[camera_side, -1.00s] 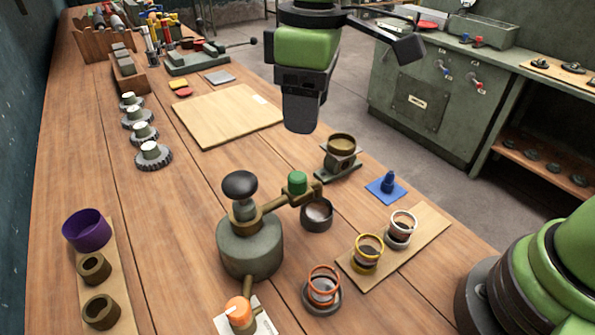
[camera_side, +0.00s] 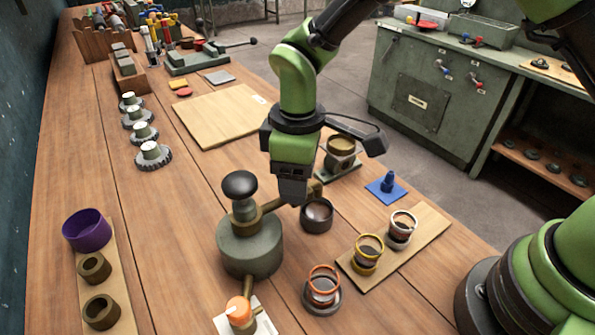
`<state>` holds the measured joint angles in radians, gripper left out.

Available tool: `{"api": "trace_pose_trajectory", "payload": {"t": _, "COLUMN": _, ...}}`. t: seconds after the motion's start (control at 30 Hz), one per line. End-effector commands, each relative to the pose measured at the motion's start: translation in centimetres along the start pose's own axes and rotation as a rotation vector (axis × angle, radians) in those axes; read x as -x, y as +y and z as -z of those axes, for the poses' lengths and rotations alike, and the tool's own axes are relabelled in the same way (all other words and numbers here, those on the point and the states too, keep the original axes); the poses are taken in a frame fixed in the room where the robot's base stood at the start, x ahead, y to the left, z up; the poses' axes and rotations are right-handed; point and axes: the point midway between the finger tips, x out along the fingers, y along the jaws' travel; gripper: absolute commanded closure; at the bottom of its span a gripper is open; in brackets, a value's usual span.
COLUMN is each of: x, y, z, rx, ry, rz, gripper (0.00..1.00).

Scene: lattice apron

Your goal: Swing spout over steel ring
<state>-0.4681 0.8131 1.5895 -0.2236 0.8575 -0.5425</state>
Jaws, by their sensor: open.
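The green-grey pot (camera_side: 250,248) with a black ball knob (camera_side: 239,186) stands on the bench. Its brass spout arm (camera_side: 270,207) points to the upper right, with its tip over or just behind a dark cup (camera_side: 317,216). My gripper (camera_side: 291,198) is down at the spout, open, and hides the spout's green knob; I cannot tell whether the fingers touch it. A pale, steel-looking ring (camera_side: 403,222) stands on a holder at the right end of a wooden strip. A yellow ring (camera_side: 369,246) is beside it, and an orange ring (camera_side: 323,279) stands on its own base nearer the camera.
An orange knob (camera_side: 239,311) on a lever sits at the pot's front. A brass cup on a stand (camera_side: 341,150) and a blue piece (camera_side: 387,182) are behind the spout. A purple cup (camera_side: 86,230) is at left. The wooden board (camera_side: 215,115) is clear.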

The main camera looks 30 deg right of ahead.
Motion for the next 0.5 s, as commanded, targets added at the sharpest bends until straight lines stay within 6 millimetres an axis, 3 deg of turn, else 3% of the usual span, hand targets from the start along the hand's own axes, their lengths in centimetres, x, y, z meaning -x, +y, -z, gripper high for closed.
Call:
{"api": "trace_pose_trajectory", "payload": {"t": 0.17, "x": 0.02, "y": 0.0, "z": 0.0, "rx": 0.0, "ry": 0.0, "rz": 0.0, "gripper": 0.45}}
{"api": "trace_pose_trajectory", "payload": {"t": 0.4, "x": 0.05, "y": 0.0, "z": 0.01, "rx": 0.0, "ry": 0.001, "rz": 0.0, "gripper": 1.0}}
{"api": "trace_pose_trajectory", "payload": {"t": 0.5, "x": 0.06, "y": 0.0, "z": 0.02, "rx": -0.001, "ry": 0.001, "rz": 0.0, "gripper": 1.0}}
